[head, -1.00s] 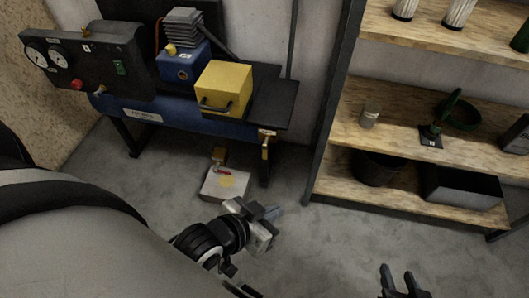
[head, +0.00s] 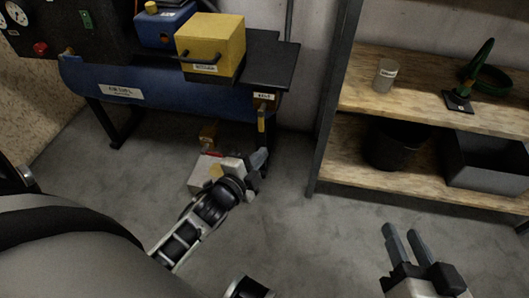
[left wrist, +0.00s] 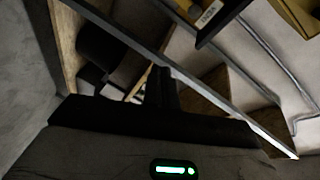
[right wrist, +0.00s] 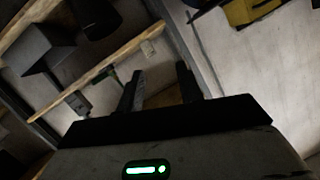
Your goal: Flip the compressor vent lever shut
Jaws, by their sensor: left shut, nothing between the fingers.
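The compressor's blue tank (head: 175,92) is at upper left in the head view. At its right end is a small white label (head: 263,97), and below it the yellow vent lever (head: 261,120) hangs down. My left gripper (head: 261,158) is shut and empty, a little below the lever in the picture; I see no contact. The left wrist view shows its closed fingers (left wrist: 163,88), with the lever not clearly visible there. My right gripper (head: 405,240) is open and empty over the floor at lower right; its parted fingers (right wrist: 160,88) show in the right wrist view.
A yellow box (head: 212,45) sits on the compressor's top. A wooden shelf (head: 430,110) with a can (head: 386,75), black bin (head: 390,145) and grey crate (head: 487,165) stands right. Floor between is clear.

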